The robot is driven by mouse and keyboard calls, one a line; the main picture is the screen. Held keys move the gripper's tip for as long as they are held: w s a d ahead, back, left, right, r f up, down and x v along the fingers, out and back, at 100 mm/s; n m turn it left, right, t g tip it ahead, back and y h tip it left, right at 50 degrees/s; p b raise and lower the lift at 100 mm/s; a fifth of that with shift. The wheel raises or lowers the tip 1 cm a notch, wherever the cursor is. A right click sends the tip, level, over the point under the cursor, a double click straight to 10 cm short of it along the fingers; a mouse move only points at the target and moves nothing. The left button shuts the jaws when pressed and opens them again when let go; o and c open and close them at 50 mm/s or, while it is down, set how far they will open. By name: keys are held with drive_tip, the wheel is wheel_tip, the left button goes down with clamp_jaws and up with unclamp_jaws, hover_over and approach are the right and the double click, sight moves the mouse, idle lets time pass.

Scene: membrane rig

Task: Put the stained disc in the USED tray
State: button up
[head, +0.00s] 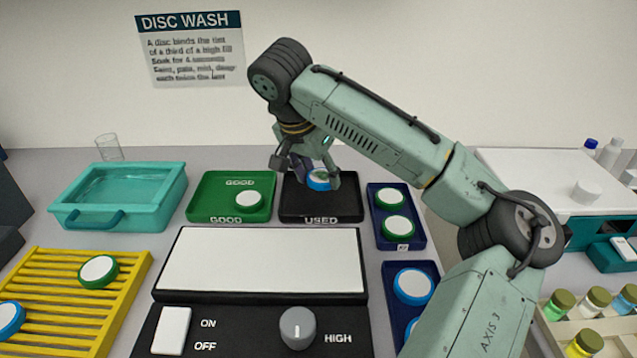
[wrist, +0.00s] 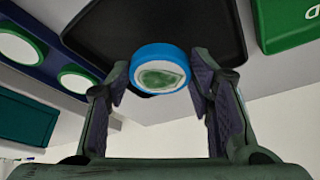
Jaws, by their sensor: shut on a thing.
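The stained disc (wrist: 160,75) has a blue rim and a pale face with a green stain, seen in the wrist view. My gripper (wrist: 160,92) is shut on it, one finger on each side. In the head view the disc (head: 318,181) shows as a bit of blue between the fingers of my gripper (head: 312,178). The disc is over the black USED tray (head: 345,205); I cannot tell whether it touches the tray floor. The tray also shows in the wrist view (wrist: 205,28), behind the disc.
The green GOOD tray (head: 205,205) holding a white-faced green disc (head: 249,199) stands left of the USED tray. Dark blue trays (head: 412,241) with discs stand to the right. A light panel (head: 262,262) lies in front. A teal basin (head: 120,195) and yellow rack (head: 62,290) are left.

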sight(316, 188)
wheel_tip(316, 188, down, 3)
drive_tip(key=shift+d+f+p, duration=0.1)
drive_tip(key=shift+p, duration=0.5)
drive_tip(key=shift+f, duration=0.15)
drive_tip(key=shift+s+f+b, duration=0.2)
drive_tip(key=shift+f+b, duration=0.3)
drive_tip(key=shift+f, duration=0.15)
drive_tip(key=o, duration=1.2)
drive_tip(key=shift+w+f, duration=0.1)
drive_tip(key=shift+f, duration=0.1)
drive_tip(key=shift+c, duration=0.2)
drive_tip(key=shift+r, duration=0.15)
